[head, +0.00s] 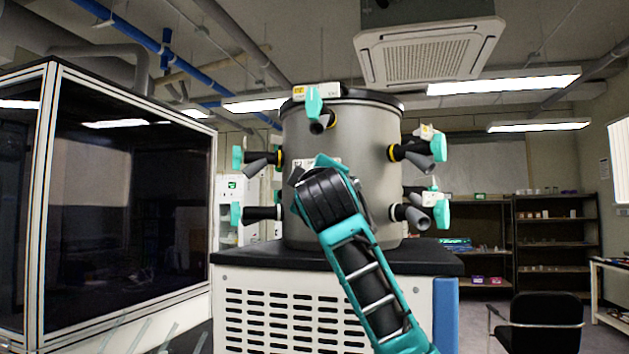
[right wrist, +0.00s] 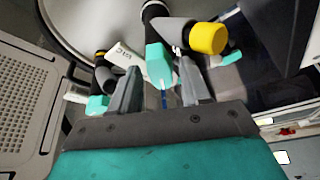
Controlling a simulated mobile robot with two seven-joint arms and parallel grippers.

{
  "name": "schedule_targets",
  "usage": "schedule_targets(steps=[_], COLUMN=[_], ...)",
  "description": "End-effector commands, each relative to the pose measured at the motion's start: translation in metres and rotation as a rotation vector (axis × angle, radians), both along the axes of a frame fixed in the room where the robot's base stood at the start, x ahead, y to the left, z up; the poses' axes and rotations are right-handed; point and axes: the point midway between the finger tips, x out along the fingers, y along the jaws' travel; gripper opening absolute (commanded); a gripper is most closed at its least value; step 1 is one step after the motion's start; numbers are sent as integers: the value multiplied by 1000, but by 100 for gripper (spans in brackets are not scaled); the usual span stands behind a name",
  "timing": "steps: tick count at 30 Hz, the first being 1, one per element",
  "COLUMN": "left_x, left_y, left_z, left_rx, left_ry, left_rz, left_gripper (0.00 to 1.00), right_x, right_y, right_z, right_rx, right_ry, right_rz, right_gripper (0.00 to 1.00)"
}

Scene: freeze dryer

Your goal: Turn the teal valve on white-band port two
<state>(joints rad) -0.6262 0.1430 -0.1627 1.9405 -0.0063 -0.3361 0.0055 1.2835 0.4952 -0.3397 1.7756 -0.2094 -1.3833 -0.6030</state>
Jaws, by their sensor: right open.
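The grey drum (head: 350,125) carries black ports with teal valve handles. The upper ports show yellow bands. The lower left port (head: 263,213) and lower right port (head: 410,213) show pale bands, with teal valves (head: 236,214) and (head: 442,214). In the right wrist view my open right gripper (right wrist: 160,72) has one finger on each side of a teal valve (right wrist: 157,62); contact is unclear. My left gripper is not in view.
Beside that valve are a grey tube with a yellow end (right wrist: 207,38) and another teal valve (right wrist: 97,105). The drum stands on a black-topped cabinet (head: 435,262). A glass-fronted enclosure (head: 130,190) stands left. A black chair (head: 540,318) and shelves (head: 555,230) are right.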

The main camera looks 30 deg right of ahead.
Motion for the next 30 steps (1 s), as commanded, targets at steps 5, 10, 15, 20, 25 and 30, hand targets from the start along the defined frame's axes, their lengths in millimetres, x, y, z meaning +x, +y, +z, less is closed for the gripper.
schedule_targets(steps=[5, 10, 15, 20, 25, 30], left_x=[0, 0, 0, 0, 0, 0], left_y=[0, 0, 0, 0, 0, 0], left_z=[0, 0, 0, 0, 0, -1], left_rx=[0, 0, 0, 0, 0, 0], left_ry=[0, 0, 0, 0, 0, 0], left_rz=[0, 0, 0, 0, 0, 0], left_gripper=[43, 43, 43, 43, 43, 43], right_x=[0, 0, 0, 0, 0, 0], right_y=[0, 0, 0, 0, 0, 0], right_z=[0, 0, 0, 0, 0, -1], right_rx=[0, 0, 0, 0, 0, 9], right_ry=[0, 0, 0, 0, 0, -11], right_rz=[0, 0, 0, 0, 0, 1], right_gripper=[47, 35, 19, 4, 0, 0])
